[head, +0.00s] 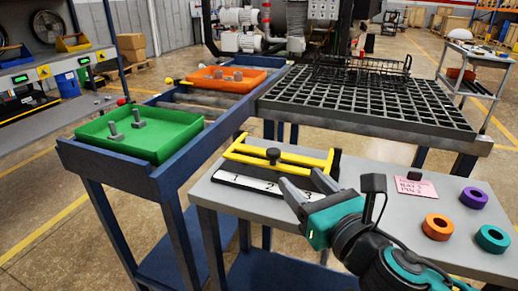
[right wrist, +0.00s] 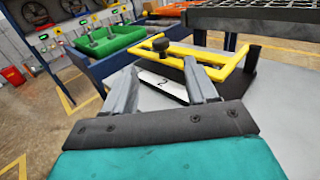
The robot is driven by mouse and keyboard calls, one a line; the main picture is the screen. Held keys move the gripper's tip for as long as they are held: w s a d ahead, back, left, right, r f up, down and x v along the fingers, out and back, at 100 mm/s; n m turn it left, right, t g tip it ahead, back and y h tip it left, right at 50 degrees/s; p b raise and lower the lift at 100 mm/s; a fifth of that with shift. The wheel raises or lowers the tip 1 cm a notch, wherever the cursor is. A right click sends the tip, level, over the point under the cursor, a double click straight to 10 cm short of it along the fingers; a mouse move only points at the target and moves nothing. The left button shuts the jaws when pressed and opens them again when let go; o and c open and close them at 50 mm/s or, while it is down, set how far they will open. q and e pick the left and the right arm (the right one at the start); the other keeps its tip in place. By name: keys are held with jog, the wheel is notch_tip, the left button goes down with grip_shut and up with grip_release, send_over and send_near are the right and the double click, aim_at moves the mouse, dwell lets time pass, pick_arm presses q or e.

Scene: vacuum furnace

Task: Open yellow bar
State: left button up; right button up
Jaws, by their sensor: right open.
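The yellow bar (head: 256,161) is a yellow frame with a black knob (head: 273,154) on the grey table. I cannot tell whether a finger touches the bar. My left gripper is not in view.
A green tray (head: 98,141) and an orange tray (head: 205,82) with metal pieces stand on the blue frame at left. A dark grid rack (head: 365,105) lies behind the table. A pink note (head: 416,187) and several coloured rings (head: 437,227) are on the table's right.

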aim_at(277, 155)
jog(key=b+x, duration=0.1)
jog(key=x, duration=1.1)
jog(key=shift+w, duration=0.2)
grip_shut()
